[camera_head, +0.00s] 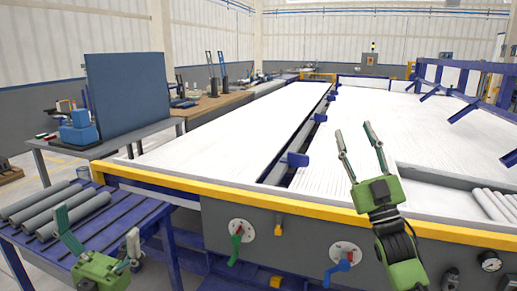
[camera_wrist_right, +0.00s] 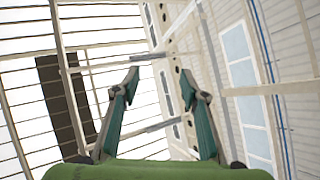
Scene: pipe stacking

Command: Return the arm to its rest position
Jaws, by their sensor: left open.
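My left gripper (camera_head: 100,238) is at the lower left of the head view, over the blue slatted rack (camera_head: 120,213). Its fingers are spread, with nothing between them. Several grey pipes (camera_head: 60,205) lie side by side on that rack, just beyond and left of the gripper. My right gripper (camera_head: 358,148) is raised above the front edge of the large white table (camera_head: 240,127), with its fingers pointing up and apart. In the right wrist view its fingers (camera_wrist_right: 165,80) are also apart, with only the building's ceiling and wall behind them.
Several light pipes (camera_head: 492,204) lie in a recess at the table's right. A workbench with a blue panel (camera_head: 128,92) stands at the left.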

